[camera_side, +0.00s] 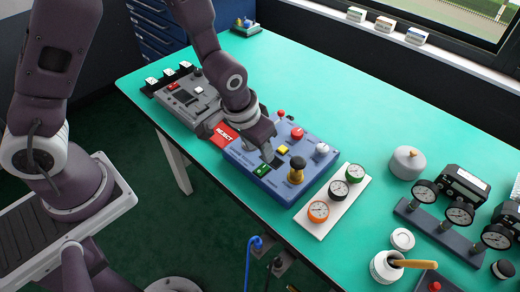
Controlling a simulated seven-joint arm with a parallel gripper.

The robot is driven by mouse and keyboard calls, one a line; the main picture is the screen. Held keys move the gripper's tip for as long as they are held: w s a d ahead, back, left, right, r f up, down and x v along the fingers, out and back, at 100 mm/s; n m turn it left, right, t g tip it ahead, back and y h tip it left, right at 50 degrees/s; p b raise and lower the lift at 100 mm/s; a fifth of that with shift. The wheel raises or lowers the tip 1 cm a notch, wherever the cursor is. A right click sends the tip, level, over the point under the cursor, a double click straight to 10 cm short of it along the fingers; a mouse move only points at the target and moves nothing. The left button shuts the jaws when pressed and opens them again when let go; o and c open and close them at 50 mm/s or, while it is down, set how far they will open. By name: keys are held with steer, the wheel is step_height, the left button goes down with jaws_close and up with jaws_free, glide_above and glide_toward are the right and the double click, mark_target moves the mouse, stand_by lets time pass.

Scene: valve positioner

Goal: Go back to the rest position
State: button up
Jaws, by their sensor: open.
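My gripper (267,151) points down over the left part of a blue control box (312,165) on the green table. It is open with nothing visible between the fingers. Its fingertips are close to the box top, near a green-marked switch (263,170); I cannot tell whether they touch. The box also carries a yellow button (283,149), a red knob (297,133), a white knob (321,148), a small red-topped lever (281,114) and a black and brass knob (296,170). My gripper hides part of the box's left side.
A red REJECT plate (225,134) and a grey device (188,100) lie left of the box. A white gauge panel (333,202) stands right of it. A grey weight (407,162), black gauge stand (440,233) and white jar (384,268) are farther right.

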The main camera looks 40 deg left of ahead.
steer(key=w+a+v, duration=0.1)
steer(key=a+v, duration=0.1)
steer(key=v, duration=0.8)
steer(key=s+a+r+t, duration=0.1)
steer(key=s+a+r, duration=0.1)
steer(key=s+r, duration=0.5)
steer(key=s+a+r+t, duration=0.1)
steer(key=s+a+r, duration=0.2)
steer(key=s+r, duration=0.3)
steer(key=s, duration=0.4)
steer(key=shift+s+a+r, duration=0.3)
steer(key=shift+s+r, duration=0.05)
